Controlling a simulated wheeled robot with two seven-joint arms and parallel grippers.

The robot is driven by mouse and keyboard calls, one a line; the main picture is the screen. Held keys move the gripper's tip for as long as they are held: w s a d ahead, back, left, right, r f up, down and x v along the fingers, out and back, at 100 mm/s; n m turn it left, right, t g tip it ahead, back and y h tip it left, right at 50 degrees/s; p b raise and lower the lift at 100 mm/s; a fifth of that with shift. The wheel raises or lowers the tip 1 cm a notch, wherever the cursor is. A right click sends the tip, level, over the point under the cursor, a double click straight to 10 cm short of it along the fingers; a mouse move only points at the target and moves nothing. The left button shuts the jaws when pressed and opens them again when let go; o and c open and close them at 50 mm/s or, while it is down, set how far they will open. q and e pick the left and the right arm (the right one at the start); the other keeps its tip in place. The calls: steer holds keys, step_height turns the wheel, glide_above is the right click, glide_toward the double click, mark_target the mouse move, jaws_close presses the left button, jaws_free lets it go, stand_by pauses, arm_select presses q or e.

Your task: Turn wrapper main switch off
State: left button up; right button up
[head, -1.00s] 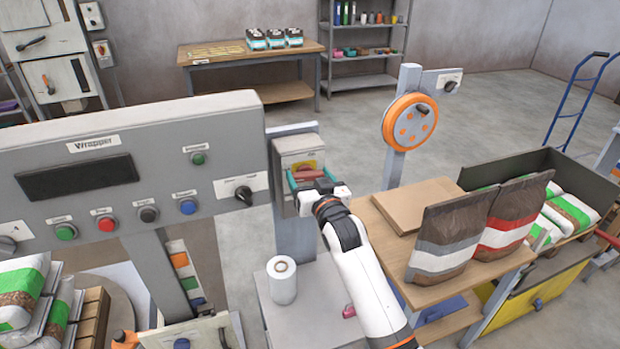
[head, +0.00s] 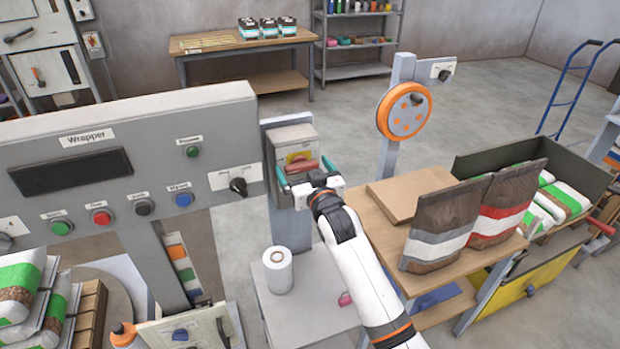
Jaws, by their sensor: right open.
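The wrapper panel (head: 130,110) is grey, with a label, a dark display and several coloured buttons. To its right, a grey switch box (head: 292,143) on a post has a yellow plate and a red rotary handle (head: 302,167). My right gripper (head: 304,172) is in front of this box, its teal-tipped fingers open on either side of the red handle. I cannot tell whether the fingers touch it. The gripper partly covers the lower part of the box. My left gripper is not in view.
A white film roll (head: 278,270) stands on a grey table (head: 305,310) below the switch box. Right of my arm, a wooden table (head: 425,215) carries brown bags (head: 440,232). A post with an orange wheel (head: 404,110) stands behind. Open floor lies beyond.

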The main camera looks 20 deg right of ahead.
steer(key=s+b, duration=0.2)
steer(key=s, duration=0.9)
steer(key=shift+s+d, duration=0.25)
steer(key=shift+s, duration=0.1)
